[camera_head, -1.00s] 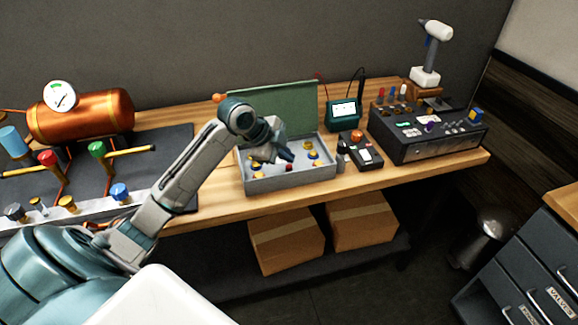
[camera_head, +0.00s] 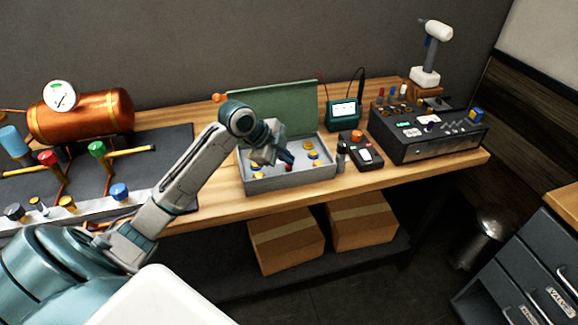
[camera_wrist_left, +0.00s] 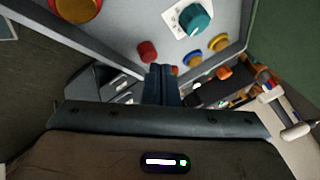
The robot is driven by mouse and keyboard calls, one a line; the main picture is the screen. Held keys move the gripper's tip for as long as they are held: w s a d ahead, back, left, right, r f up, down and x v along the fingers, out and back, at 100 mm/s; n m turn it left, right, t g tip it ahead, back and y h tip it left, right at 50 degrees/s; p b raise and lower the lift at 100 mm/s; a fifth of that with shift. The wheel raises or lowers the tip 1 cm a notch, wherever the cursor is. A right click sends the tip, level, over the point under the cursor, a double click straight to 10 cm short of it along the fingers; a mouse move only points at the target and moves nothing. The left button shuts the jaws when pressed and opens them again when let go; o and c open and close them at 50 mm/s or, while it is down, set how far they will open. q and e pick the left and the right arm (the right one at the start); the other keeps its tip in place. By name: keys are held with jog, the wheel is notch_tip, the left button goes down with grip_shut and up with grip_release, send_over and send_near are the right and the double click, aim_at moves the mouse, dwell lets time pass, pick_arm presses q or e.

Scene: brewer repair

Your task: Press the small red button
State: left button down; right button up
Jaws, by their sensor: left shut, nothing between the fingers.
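A small red button (camera_head: 288,168) shows low in the open grey box (camera_head: 292,183), just under my left gripper's tips. My left gripper (camera_head: 290,158) is shut and empty, reaching into the box from the left and pointing down. In the left wrist view its closed fingers (camera_wrist_left: 161,70) lie over the panel. A red knob (camera_wrist_left: 148,51) shows just left of the fingertips, and a smaller red piece (camera_wrist_left: 174,70) peeks out beside them on the right. I cannot tell whether the fingers touch either. My right gripper is not in view.
Yellow and blue knobs (camera_head: 312,154) sit in the box, and its green lid (camera_head: 275,108) stands open behind. A dark pad with an orange knob (camera_head: 357,135) and a black console (camera_head: 430,138) stand to the right. A copper tank (camera_head: 85,115) is at the left.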

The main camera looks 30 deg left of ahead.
aim_at(287, 167)
pick_arm(q)
jog(key=shift+f, duration=0.4)
dwell(0.7)
jog(key=shift+r, duration=0.15)
jog(key=shift+r+p, duration=0.65)
jog(key=shift+p, duration=0.1)
jog(key=shift+r, duration=0.1)
notch_tip(287, 167, up, 5)
jog(key=p, duration=0.4)
jog(key=shift+p, duration=0.35)
